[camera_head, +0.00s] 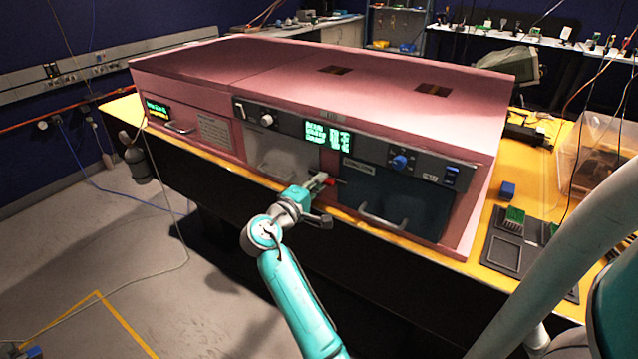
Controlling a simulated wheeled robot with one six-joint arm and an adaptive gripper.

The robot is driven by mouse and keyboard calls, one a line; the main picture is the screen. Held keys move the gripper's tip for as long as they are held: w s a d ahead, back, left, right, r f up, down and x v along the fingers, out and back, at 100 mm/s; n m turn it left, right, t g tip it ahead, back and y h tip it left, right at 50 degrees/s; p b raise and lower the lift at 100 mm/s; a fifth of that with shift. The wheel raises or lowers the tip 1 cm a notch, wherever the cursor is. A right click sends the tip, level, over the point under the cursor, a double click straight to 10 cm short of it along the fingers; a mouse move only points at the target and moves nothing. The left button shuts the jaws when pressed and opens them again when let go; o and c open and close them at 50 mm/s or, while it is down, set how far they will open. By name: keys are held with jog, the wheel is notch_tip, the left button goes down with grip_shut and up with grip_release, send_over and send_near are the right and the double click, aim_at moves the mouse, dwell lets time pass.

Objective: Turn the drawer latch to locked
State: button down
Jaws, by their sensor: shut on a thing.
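The pink machine (330,95) stands on a yellow-topped bench. Its front has a pale drawer (270,153) left of my gripper and a dark teal drawer (400,197) with a light handle to the right. My gripper (325,182) is at the front between these two drawers. It is shut on a small red piece, which looks like the drawer latch (331,182). The fingers partly cover the latch, so I cannot tell its exact angle. Both drawer fronts look flush with the machine.
Above the drawers are a lit green display (328,133), a white knob (267,120) and a blue knob (400,162). The floor at the left is mostly clear.

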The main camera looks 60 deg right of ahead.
jog(key=c, duration=1.2)
grip_release()
jog(key=shift+d, duration=0.25)
jog(key=shift+a, duration=0.1)
jog(key=a, duration=1.2)
jog(key=shift+s, duration=0.15)
